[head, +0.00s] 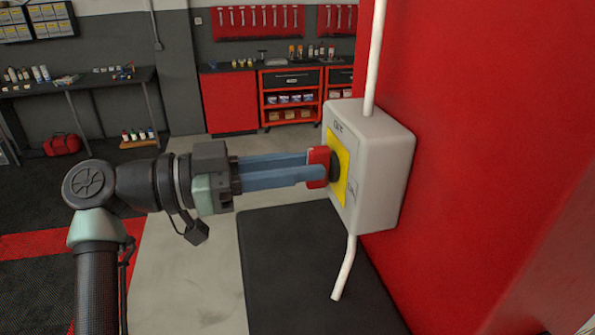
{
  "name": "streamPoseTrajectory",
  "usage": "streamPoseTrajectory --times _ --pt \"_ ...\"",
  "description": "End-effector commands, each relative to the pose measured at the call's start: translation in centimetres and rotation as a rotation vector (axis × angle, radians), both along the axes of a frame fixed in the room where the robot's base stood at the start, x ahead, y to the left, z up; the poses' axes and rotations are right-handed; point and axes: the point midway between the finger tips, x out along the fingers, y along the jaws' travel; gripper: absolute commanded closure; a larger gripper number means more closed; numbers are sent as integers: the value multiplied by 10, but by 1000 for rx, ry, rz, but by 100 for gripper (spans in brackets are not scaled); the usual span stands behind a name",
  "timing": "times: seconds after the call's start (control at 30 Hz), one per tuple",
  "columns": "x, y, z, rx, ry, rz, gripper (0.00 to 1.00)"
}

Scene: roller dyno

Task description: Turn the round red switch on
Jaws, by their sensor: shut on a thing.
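The round red switch (319,157) sticks out from a yellow plate (339,168) on a pale grey box (377,170) fixed to a red wall. A dark round base shows behind the red part. My gripper (318,166) reaches in from the left, with its two long blue-grey fingers shut on the red handle, one on each side. The fingers hide part of the handle. There is lettering above and beside the switch on the plate; it is too small to read surely, so I cannot tell the switch's position from it.
White conduits (375,60) run up and down from the box. The red wall (480,120) stands close on the right. A black mat (310,265) lies below. A workbench (75,85) and a red tool cabinet (291,95) stand far back.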

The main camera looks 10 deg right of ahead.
Motion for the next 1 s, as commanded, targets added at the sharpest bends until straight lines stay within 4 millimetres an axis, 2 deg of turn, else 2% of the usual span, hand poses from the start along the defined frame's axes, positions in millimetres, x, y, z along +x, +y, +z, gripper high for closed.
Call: streamPoseTrajectory --times 0.13,1.0 --pt "-1 1 -6 2 -116 1 100" --pt "-4 0 -8 -1 -940 0 100"
